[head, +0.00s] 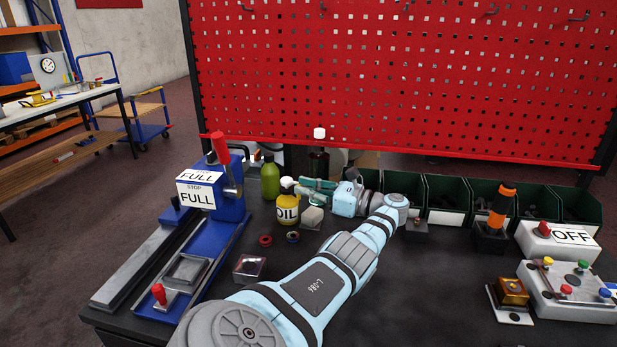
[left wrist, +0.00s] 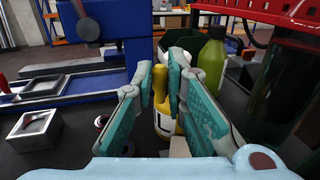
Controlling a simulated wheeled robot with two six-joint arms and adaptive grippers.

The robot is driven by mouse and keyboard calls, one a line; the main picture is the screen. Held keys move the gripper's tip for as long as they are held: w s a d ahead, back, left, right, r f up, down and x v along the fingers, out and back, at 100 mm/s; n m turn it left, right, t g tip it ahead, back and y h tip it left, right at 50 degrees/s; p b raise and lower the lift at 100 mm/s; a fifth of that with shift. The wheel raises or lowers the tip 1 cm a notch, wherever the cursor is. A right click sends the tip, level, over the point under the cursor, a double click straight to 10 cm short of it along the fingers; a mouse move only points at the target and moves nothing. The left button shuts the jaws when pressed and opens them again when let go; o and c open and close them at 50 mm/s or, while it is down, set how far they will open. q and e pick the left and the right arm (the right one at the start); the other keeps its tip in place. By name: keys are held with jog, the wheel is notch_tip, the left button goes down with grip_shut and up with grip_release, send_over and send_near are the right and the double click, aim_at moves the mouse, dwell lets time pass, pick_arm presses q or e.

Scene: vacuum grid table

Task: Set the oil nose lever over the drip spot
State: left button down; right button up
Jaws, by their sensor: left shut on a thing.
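The yellow oil can (head: 287,214), marked OIL, stands upright on the dark table, with a white top. In the left wrist view, its yellow body (left wrist: 164,122) and narrower yellow upper part (left wrist: 160,84) show between my fingers. My left gripper (head: 302,187) reaches in from the right of the can at its top. In the left wrist view, its teal-padded fingers (left wrist: 161,80) are shut on the yellow upper part; the exact contact is partly hidden. I cannot tell which mark is the drip spot; a red ring (head: 265,240) and a dark ring (head: 292,237) lie before the can.
A green bottle (head: 270,180) stands behind the can. A blue slide fixture (head: 222,220) is at left, and a metal block (head: 249,267) lies in front. A pale block (head: 312,216) sits right of the can. Dark green bins (head: 450,195) line the back.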

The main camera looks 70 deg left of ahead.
pick_arm(q)
jog(key=shift+r, duration=0.1)
jog(key=c, duration=1.9)
grip_release()
jog(key=shift+a, duration=0.1)
jog(key=shift+w, duration=0.1)
notch_tip(320, 180, up, 10)
